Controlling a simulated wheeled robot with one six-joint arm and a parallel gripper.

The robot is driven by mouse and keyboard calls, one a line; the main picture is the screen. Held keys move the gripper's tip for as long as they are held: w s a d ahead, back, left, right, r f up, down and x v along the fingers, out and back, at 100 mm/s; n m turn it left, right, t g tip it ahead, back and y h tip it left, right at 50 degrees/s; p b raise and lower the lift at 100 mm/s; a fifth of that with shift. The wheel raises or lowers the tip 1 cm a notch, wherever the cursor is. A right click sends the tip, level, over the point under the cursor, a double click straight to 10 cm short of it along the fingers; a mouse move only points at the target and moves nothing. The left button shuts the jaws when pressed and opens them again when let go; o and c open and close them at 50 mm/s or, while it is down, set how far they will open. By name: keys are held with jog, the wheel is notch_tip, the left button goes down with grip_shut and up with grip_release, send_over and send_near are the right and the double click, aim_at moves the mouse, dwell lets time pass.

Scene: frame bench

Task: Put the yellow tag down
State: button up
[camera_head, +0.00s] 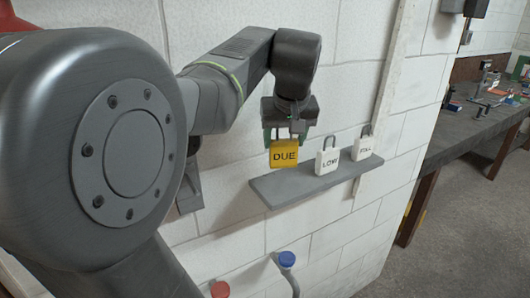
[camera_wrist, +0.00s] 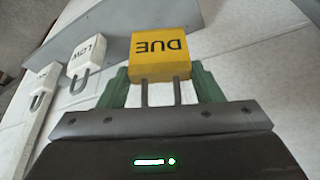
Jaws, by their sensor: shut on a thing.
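A yellow tag (camera_head: 284,154) marked "DUE" hangs in my gripper (camera_head: 285,132) at the left part of a grey wall shelf (camera_head: 300,182). In the wrist view the same yellow tag (camera_wrist: 160,56) shows with its grey shackle between the green fingers of my gripper (camera_wrist: 160,90), which is shut on it. In the head view the tag is upright and its lower edge appears close to the shelf. I cannot tell whether it touches the shelf.
A white tag (camera_head: 327,160) marked "LOW" and another white tag (camera_head: 362,148) stand on the shelf to the right. Red (camera_head: 220,289) and blue (camera_head: 287,259) capped pipes are below. A cluttered workbench (camera_head: 470,120) stands at the right. Bare shelf lies left of the yellow tag.

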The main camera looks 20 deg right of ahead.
aim_at(285, 154)
jog(key=shift+f, duration=2.9)
jog(key=shift+f, duration=0.2)
jog(key=o, duration=1)
jog(key=shift+c, duration=0.2)
jog(key=shift+r, duration=0.1)
jog(key=shift+s+r, duration=0.1)
jog(key=shift+r, duration=0.45)
jog(key=v, duration=1.1)
